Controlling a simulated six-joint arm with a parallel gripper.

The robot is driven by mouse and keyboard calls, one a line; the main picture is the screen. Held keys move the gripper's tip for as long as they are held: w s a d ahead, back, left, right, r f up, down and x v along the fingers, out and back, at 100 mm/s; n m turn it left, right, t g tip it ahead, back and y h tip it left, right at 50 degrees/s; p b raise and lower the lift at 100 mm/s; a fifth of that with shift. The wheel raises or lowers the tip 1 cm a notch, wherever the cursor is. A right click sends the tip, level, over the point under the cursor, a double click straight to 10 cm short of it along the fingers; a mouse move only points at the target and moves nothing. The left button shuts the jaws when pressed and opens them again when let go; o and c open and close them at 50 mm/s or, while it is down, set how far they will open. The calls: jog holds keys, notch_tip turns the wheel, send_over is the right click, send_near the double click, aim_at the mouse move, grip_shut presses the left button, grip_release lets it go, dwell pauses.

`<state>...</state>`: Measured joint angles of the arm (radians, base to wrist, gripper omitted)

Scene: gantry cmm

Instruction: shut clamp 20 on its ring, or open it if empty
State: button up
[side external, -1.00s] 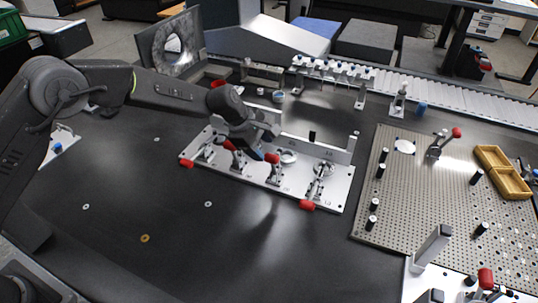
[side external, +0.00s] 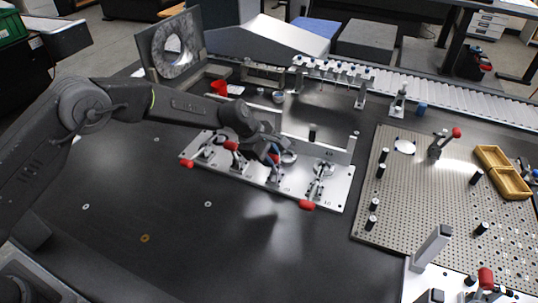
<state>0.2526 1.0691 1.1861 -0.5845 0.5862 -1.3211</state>
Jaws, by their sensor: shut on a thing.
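A light metal plate (side external: 240,178) carries a row of toggle clamps with red handle grips. My gripper (side external: 273,153) is at the third clamp from the left (side external: 273,175) and is shut on its red handle (side external: 275,159), which stands raised. A ring (side external: 288,157) sits behind this clamp, partly hidden by my gripper. The clamp numbers are too small to read, so I cannot tell which is 20.
The second clamp's handle (side external: 231,145) is raised close to my gripper's left. The leftmost handle (side external: 187,163) and the rightmost handle (side external: 307,204) lie low, past the plate's front edge. A perforated board (side external: 400,215) is right. The dark table in front is mostly clear.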

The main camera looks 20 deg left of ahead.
grip_shut()
